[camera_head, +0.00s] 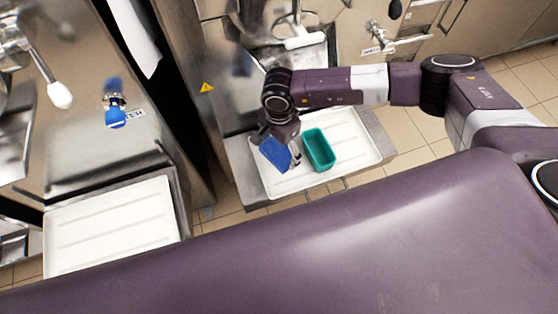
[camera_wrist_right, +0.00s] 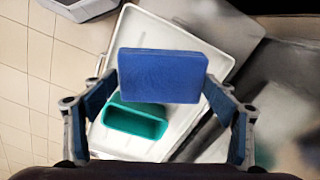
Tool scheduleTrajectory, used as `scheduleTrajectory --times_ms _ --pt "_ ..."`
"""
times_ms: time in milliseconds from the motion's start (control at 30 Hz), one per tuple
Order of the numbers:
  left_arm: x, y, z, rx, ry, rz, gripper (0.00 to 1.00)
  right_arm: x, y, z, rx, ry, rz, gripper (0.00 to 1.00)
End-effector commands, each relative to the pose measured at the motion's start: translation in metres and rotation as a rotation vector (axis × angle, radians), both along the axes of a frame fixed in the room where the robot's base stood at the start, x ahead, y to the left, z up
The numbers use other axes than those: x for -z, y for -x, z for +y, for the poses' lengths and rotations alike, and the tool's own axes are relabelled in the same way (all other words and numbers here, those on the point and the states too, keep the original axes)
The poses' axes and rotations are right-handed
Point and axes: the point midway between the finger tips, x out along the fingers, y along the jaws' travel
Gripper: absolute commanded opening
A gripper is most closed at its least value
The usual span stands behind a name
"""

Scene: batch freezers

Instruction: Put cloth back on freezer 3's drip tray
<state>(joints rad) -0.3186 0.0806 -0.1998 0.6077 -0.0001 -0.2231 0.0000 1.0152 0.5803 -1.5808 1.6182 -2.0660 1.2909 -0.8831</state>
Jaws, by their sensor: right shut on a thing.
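A folded blue cloth (camera_head: 274,154) is held in my right gripper (camera_head: 280,147), over the left part of a white drip tray (camera_head: 350,135). In the right wrist view the blue cloth (camera_wrist_right: 160,75) is a flat block between the two fingertips, with the white tray (camera_wrist_right: 190,40) behind it. I cannot tell whether the cloth touches the tray. No freezer number is readable, so I cannot tell which tray is freezer 3's. My left gripper does not show.
A green open container (camera_head: 318,150) stands on the same tray, just right of the cloth. Another white drip tray (camera_head: 110,225), bare, is at the left under the neighbouring machine. A blue-handled tap (camera_head: 115,112) sits above it. Tiled floor lies to the right.

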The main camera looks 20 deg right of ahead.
Motion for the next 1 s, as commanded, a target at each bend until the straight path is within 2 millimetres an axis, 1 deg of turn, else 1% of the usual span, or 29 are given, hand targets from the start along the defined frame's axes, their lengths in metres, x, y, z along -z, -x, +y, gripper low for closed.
scheduleTrajectory --times_ms 33,100,200,300,400,600,700,867,900,1000 --pt "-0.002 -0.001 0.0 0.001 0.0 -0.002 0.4 0.013 0.002 0.0 -0.001 0.003 0.003 0.53" --pt "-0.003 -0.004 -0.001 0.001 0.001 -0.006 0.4 0.029 0.001 0.0 0.0 0.001 0.003 0.53" --pt "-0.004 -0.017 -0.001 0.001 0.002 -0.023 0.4 0.045 0.0 0.0 -0.001 0.001 0.001 0.53" --pt "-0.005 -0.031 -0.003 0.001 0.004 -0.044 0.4 0.054 0.0 0.001 -0.001 0.0 -0.001 0.53" --pt "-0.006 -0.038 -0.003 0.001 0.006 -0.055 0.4 0.063 0.001 0.0 -0.001 0.0 0.001 0.53" --pt "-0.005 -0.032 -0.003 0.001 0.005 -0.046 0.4 0.09 0.001 0.0 0.0 0.001 0.0 0.53" --pt "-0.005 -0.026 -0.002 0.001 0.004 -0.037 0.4 0.094 0.0 0.0 -0.001 -0.001 -0.002 0.53" --pt "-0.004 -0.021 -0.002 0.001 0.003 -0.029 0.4 0.094 0.0 0.0 -0.002 -0.001 -0.002 0.53" --pt "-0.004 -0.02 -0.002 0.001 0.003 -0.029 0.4 0.094 0.0 0.0 -0.002 -0.001 -0.002 0.8" --pt "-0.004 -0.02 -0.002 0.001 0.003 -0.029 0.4 0.094 0.0 0.0 -0.001 -0.001 -0.002 0.91"
